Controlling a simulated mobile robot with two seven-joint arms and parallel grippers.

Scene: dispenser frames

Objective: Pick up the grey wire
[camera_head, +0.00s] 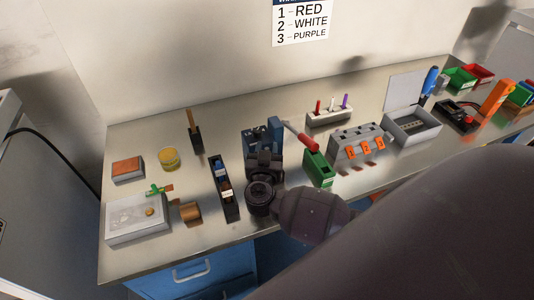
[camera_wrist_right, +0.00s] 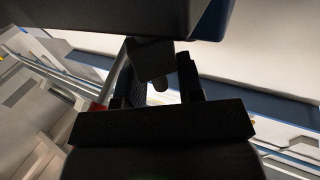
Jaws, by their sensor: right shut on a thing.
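My right gripper (camera_head: 264,160) is over the bench, at the front of a blue device (camera_head: 256,138). In the right wrist view the gripper (camera_wrist_right: 165,90) has its two dark fingers on either side of a small dark piece (camera_wrist_right: 158,72). It is shut on this piece, but shadow hides what it is. I cannot pick out a grey wire with certainty in either view. My left gripper is not in view.
Close by are a red-handled tool (camera_head: 300,136), a green box (camera_head: 318,168), a black holder (camera_head: 224,190) and a grey dispenser (camera_head: 345,152) with numbered orange tags. A rack (camera_head: 330,117) stands behind.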

